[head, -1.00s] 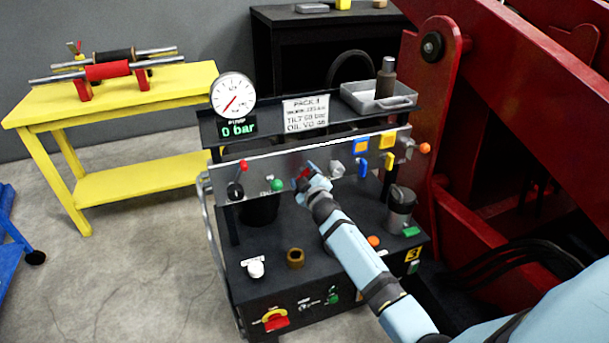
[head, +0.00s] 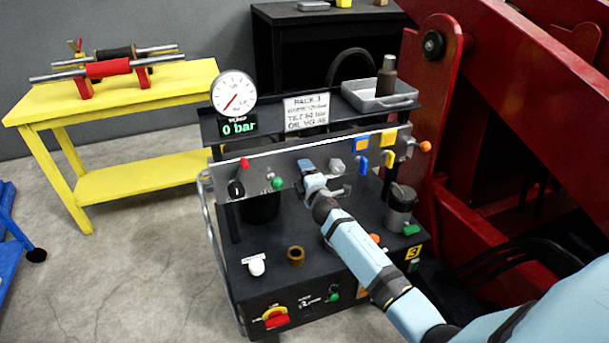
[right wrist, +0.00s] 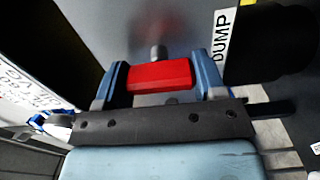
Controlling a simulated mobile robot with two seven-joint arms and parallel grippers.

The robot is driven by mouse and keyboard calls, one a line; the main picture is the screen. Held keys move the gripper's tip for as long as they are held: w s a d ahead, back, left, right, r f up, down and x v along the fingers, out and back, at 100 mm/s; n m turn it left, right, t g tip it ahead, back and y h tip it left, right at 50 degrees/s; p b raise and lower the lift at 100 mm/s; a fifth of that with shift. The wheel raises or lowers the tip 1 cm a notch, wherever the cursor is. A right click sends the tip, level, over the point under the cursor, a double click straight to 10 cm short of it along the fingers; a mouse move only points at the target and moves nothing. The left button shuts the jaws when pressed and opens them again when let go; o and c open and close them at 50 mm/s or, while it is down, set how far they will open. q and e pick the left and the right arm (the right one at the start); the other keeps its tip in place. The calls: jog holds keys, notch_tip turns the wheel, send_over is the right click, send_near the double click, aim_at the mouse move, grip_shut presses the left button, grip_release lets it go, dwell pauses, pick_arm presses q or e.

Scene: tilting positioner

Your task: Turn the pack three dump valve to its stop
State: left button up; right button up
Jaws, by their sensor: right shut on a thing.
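The dump valve's red handle (right wrist: 160,76) sits on a short metal stem in front of the panel in the right wrist view. A white DUMP label (right wrist: 223,40) is beside it. My right gripper (right wrist: 160,82) is shut on the red handle, one blue finger at each end. In the head view my right gripper (head: 309,176) is at the middle of the grey valve panel (head: 225,173) and hides the handle. The pack (head: 265,287) carries a yellow 3 plate (head: 413,253). My left gripper is not in view.
A gauge (head: 233,92) stands above a 0 bar display (head: 239,126). Red (head: 244,163), green (head: 278,182), blue (head: 363,164) and yellow (head: 388,138) controls share the panel. A red machine arm (head: 440,130) rises close on the right.

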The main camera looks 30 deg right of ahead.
jog(key=shift+f+n, duration=0.1)
jog(key=shift+n, duration=0.2)
jog(key=o, duration=0.9)
jog(key=shift+s, duration=0.1)
pick_arm(q)
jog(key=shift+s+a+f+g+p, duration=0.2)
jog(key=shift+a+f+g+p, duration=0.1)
jog(key=shift+p, duration=0.55)
pick_arm(e)
jog(key=v, duration=1.3)
jog(key=shift+s+a, duration=0.15)
jog(key=shift+s, duration=0.15)
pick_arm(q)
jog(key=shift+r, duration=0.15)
